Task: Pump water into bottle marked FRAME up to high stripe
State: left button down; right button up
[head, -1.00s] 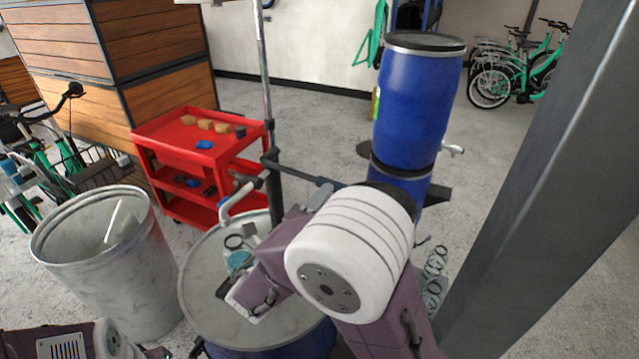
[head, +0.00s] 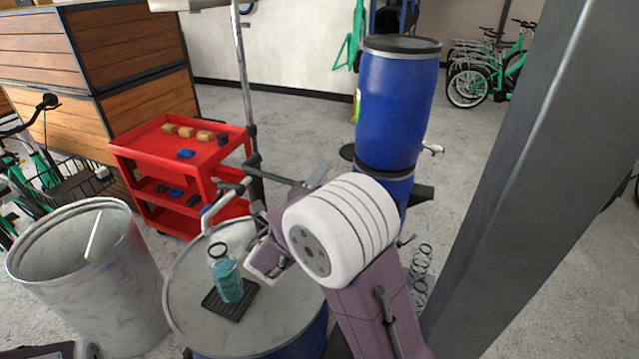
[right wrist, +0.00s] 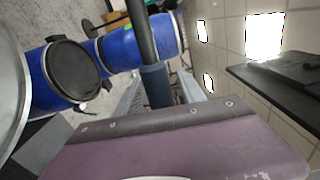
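A clear bottle (head: 227,278) with teal in its lower part and a dark ring at its mouth stands upright on a black drip mat (head: 231,306) on the drum lid (head: 190,312). Its marking and stripes are too small to read. The pump's pale curved spout (head: 222,197) is behind and above the bottle. In the right wrist view a dark pole with a blue-grey sleeve (right wrist: 157,86) crosses the middle.
A large grey bin (head: 85,275) stands left of the drum. A red cart (head: 180,165) with small items is behind. A stacked blue barrel (head: 393,110) stands behind my right arm. A thick grey post (head: 500,190) is close on the right.

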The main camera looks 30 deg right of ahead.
grip_shut()
dwell(1.2)
